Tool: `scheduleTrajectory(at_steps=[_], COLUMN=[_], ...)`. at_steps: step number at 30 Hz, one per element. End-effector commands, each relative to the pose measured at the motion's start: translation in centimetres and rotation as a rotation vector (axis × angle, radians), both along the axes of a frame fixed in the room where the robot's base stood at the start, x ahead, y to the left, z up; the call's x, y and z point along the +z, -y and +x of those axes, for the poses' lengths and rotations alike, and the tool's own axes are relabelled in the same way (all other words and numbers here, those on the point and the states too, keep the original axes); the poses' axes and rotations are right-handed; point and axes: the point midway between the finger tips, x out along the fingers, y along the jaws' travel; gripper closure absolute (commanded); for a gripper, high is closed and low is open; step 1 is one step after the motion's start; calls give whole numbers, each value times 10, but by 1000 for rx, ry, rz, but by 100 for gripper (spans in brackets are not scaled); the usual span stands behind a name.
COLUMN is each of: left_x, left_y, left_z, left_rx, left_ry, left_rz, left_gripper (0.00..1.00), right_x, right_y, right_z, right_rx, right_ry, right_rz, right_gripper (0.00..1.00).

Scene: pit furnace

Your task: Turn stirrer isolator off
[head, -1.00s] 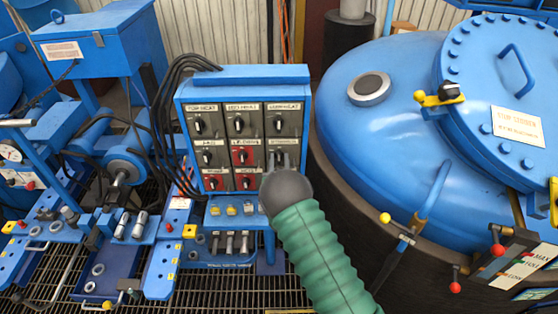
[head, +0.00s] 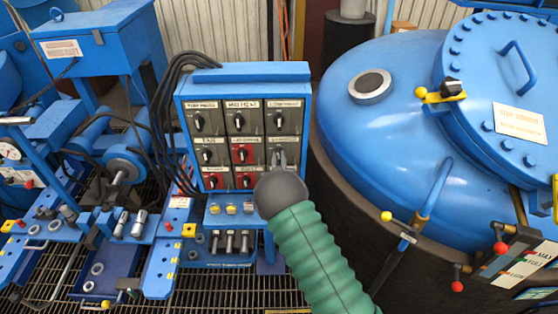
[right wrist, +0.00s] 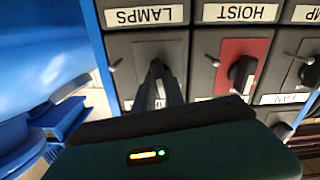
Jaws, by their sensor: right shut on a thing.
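The blue switch panel (head: 243,70) stands at the middle of the head view, with rows of black rotary switches on grey and red plates. My right gripper (head: 279,160) is at the right-hand switch of the middle row. In the right wrist view the fingers of my right gripper (right wrist: 160,85) are shut on a dark switch handle on a grey plate (right wrist: 122,50). The fingers hide most of this handle and part of its label. I cannot read which label says stirrer. My left gripper is not in view.
A red plate with a black switch (right wrist: 242,72) is beside the gripped one. Black cables (head: 165,110) hang at the panel's left. A large blue vessel (head: 385,120) stands close on the right. Blue machinery with levers (head: 120,225) fills the left.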

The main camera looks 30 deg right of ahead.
Motion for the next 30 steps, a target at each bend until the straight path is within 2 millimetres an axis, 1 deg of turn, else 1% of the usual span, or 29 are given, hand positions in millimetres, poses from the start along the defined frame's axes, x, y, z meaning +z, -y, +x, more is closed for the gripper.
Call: scheduleTrajectory(at_steps=[1,12,30], left_x=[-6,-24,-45], left_y=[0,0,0], left_z=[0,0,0], left_rx=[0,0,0], left_ry=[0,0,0], left_rz=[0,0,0], left_gripper=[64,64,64], right_x=[-4,-5,-8], right_y=[-1,-4,-6], right_z=[0,1,3], right_rx=[2,4,7], right_ry=[-21,-202,-502], right_rz=[-30,-325,-811], right_gripper=[100,100,100])
